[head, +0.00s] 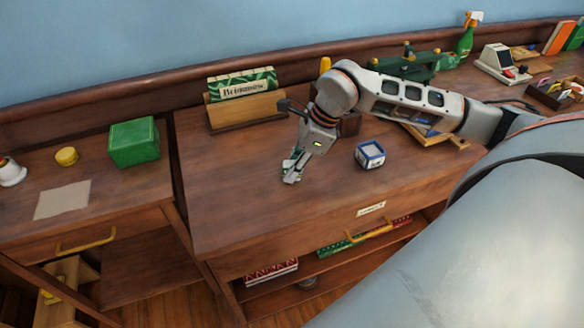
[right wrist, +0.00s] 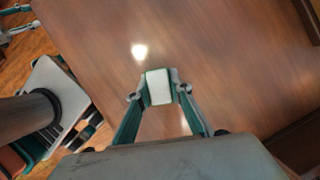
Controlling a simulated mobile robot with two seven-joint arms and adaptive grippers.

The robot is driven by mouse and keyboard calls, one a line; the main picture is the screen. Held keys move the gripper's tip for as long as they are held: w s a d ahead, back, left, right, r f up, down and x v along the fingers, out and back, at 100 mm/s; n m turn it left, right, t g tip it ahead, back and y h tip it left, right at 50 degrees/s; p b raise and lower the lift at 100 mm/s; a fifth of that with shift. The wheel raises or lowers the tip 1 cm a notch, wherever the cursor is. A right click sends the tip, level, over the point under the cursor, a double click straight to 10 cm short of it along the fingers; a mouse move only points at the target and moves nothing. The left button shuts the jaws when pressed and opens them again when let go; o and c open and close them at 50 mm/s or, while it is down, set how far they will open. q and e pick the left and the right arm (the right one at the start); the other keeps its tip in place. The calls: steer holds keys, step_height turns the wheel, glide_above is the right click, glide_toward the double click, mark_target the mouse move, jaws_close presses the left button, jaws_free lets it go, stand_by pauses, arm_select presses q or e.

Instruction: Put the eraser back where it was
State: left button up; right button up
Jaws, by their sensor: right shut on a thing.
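My right gripper (head: 291,177) is low over the front left part of the middle desk top, its fingers pointing down. In the right wrist view its fingers (right wrist: 158,88) are shut on a small pale block, the eraser (right wrist: 158,86). The eraser is held between the fingertips over bare brown wood. In the head view it is mostly hidden by the fingers. I cannot tell whether it touches the desk. My left gripper does not show in the head view.
A blue-and-white box (head: 370,154) stands right of the gripper. Behind is a wooden holder (head: 235,112) with a green sign. A green box (head: 134,143) and a yellow pot (head: 67,156) stand on the left desk. The desk's front left is clear.

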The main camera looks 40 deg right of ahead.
steer(key=shift+f, duration=0.15)
steer(key=o, duration=1)
steer(key=shift+r, duration=0.25)
steer(key=v, duration=1.2)
steer(key=shift+a+p, duration=0.1)
steer(key=shift+p, duration=0.25)
steer(key=shift+f, duration=0.1)
